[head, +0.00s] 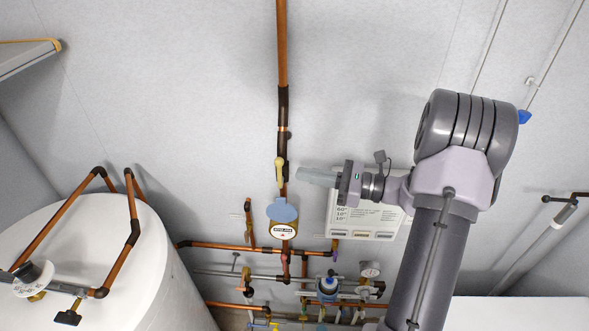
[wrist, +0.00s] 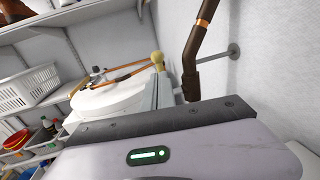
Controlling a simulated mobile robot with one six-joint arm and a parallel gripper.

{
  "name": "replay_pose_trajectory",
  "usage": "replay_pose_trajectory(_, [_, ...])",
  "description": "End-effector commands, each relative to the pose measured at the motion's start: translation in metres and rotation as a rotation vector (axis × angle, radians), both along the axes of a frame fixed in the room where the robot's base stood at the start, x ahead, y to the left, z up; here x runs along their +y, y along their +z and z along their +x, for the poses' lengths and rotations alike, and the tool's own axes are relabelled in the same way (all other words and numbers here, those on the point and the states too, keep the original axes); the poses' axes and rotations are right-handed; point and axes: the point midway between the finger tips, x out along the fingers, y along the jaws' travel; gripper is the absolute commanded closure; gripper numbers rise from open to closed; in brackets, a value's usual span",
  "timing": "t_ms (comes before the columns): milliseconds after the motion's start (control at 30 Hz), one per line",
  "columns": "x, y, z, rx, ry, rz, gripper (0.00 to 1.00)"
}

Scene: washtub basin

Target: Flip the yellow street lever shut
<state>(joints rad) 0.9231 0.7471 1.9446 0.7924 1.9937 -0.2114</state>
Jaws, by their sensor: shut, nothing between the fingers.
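The yellow street lever (head: 280,172) sits on the vertical copper pipe on the wall, just above the water meter. In the head view it lies roughly along the pipe. Its rounded yellow end shows in the wrist view (wrist: 158,58), just past my fingertips. My gripper (head: 302,175) is shut and empty, pointing left, with its fingertips a little right of the lever. In the wrist view the grey fingers (wrist: 158,92) show partly above the gripper body. I cannot tell whether they touch the lever.
The water meter (head: 283,231) with its blue lid hangs below. Pipes, valves and a gauge (head: 370,269) fill the lower wall. A white control panel (head: 352,216) is behind my wrist. A white tank (head: 120,240) stands left. Shelves with a white basket (wrist: 20,92) show in the wrist view.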

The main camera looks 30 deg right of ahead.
Motion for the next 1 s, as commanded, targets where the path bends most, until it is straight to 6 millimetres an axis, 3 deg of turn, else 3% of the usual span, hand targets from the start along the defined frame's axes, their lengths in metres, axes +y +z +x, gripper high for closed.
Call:
replay_pose_trajectory(300, [0.024, 0.0, 0.024, -0.001, 0.0, -0.001, 1.0])
replay_pose_trajectory(733, [0.025, 0.002, 0.025, 0.009, 0.0, -0.014, 1.0])
replay_pose_trajectory(1000, [0.03, 0.012, 0.029, 0.128, 0.001, -0.2, 1.0])
